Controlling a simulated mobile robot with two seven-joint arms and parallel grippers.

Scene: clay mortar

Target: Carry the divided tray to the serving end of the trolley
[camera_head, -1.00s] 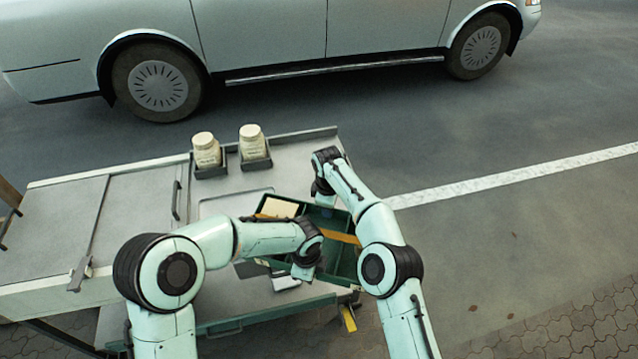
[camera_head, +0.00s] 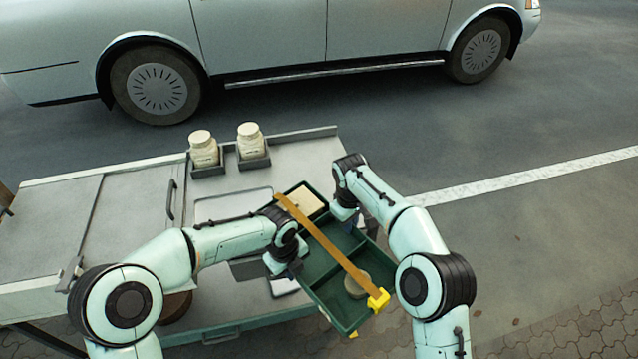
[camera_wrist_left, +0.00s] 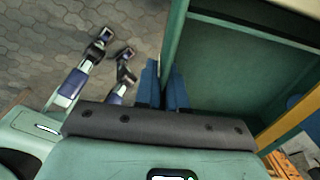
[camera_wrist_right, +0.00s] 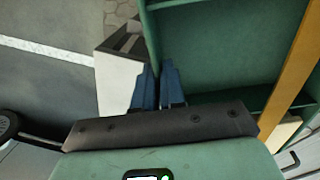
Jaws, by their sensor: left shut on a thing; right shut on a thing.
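The green divided tray (camera_head: 330,268) is held between my two arms over the right end of the trolley (camera_head: 230,285), with its lower right corner reaching past the trolley's edge. An orange-yellow bar (camera_head: 330,245) crosses it lengthwise. A cream block (camera_head: 309,201) lies in its far compartment and a round beige thing (camera_head: 357,285) in the near one. My left gripper (camera_head: 288,264) is shut on the tray's left wall; its blue fingers (camera_wrist_left: 164,85) straddle that wall. My right gripper (camera_head: 345,212) is shut on the opposite wall, as its fingers (camera_wrist_right: 157,85) show in the right wrist view.
Two pale jars (camera_head: 204,149) (camera_head: 251,141) stand in dark holders at the trolley's far edge. A light framed panel (camera_head: 232,205) lies on the trolley top, partly behind my left arm. A parked car (camera_head: 270,40) stands beyond; open road (camera_head: 540,225) lies to the right.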

